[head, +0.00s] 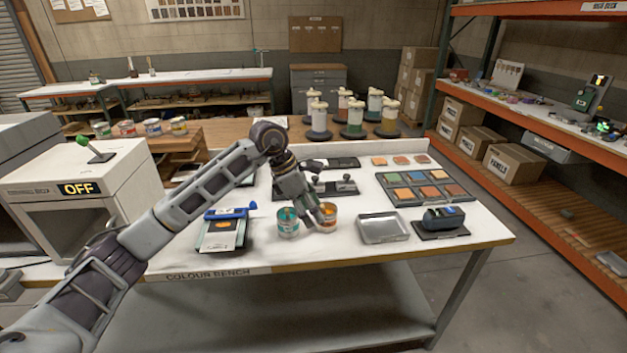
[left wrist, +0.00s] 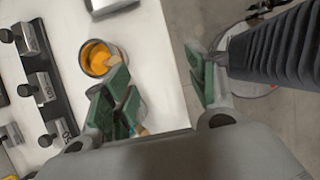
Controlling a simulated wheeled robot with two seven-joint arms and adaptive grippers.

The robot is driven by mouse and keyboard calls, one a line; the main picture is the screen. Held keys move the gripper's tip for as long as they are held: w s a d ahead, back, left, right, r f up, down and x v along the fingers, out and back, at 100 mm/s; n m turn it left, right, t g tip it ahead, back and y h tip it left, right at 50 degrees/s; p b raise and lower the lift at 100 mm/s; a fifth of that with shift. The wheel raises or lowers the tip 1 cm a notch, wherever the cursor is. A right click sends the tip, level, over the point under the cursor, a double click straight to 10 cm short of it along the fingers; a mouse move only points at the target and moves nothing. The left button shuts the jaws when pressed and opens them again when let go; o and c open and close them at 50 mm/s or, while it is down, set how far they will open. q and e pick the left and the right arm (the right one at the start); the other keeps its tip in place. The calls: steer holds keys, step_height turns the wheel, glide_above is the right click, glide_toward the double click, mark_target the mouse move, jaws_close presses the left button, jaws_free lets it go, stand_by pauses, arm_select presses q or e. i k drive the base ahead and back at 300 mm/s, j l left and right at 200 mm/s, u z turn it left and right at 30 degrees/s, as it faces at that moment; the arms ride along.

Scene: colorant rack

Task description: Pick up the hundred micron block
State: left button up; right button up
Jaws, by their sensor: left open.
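A dark rack (left wrist: 45,65) holding small grey metal blocks with black knobs lies at the left of the left wrist view. It also shows on the bench behind my left gripper in the head view (head: 340,196). One block (left wrist: 41,88) is in the middle of the rack, another (left wrist: 27,38) nearer the top; their number marks are too blurred to read surely, so I cannot tell which is the hundred micron block. My left gripper (left wrist: 163,92) is open and empty, its green-padded fingers wide apart. In the head view it hangs by the orange paint can (head: 327,217), in front of the rack.
A metal tray (head: 383,228), a dark device (head: 443,219) and a palette of colour squares (head: 427,188) are to the right. A blue-clamped board (head: 222,231) is at the left. The front right of the bench (head: 480,237) is clear.

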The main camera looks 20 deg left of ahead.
mark_target(319, 187)
steer(key=i+j, duration=0.3)
steer(key=i, duration=0.15)
steer(key=i+j, duration=0.3)
steer(key=i, duration=0.2)
